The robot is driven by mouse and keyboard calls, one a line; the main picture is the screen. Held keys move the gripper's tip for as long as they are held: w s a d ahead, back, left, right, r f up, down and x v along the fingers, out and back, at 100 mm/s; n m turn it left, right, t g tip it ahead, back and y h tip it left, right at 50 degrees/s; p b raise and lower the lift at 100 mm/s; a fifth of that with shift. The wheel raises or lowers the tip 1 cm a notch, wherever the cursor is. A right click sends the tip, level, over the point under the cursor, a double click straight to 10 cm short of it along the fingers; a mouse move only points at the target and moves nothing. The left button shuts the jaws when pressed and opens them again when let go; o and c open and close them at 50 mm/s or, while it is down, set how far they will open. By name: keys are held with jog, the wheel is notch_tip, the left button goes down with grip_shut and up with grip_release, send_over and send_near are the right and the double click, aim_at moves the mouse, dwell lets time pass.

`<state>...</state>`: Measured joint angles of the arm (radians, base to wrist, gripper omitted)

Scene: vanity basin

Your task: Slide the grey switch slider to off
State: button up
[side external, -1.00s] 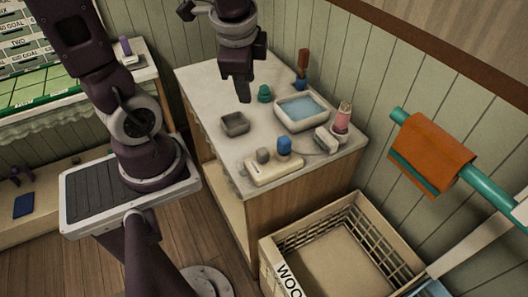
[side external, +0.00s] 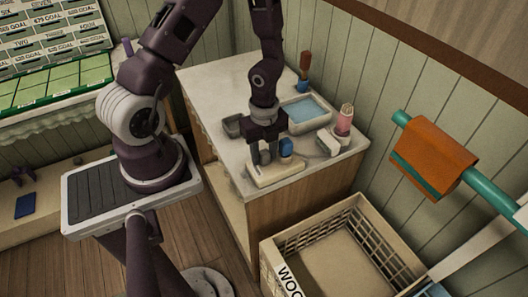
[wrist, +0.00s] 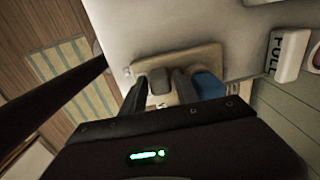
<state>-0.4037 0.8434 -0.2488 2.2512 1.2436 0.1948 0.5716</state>
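The cream switch base (side external: 283,173) lies near the front edge of the counter. A grey slider (side external: 265,157) and a blue slider (side external: 286,147) stand up from it. My gripper (side external: 265,152) points down over the left part of the base. In the wrist view, the grey slider (wrist: 158,81) sits between my two dark fingers (wrist: 160,92), with the blue slider (wrist: 208,85) just right of the right finger. The fingers look parted around the grey slider; I cannot tell whether they touch it. Any marking on the base is hidden.
A basin of water (side external: 304,112), a pink bottle (side external: 344,121) and a small white block (side external: 328,142) stand right of my gripper. A cream crate (side external: 335,262) is below the counter.

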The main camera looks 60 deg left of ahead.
jog(key=shift+c, duration=0.3)
grip_shut()
dwell(1.1)
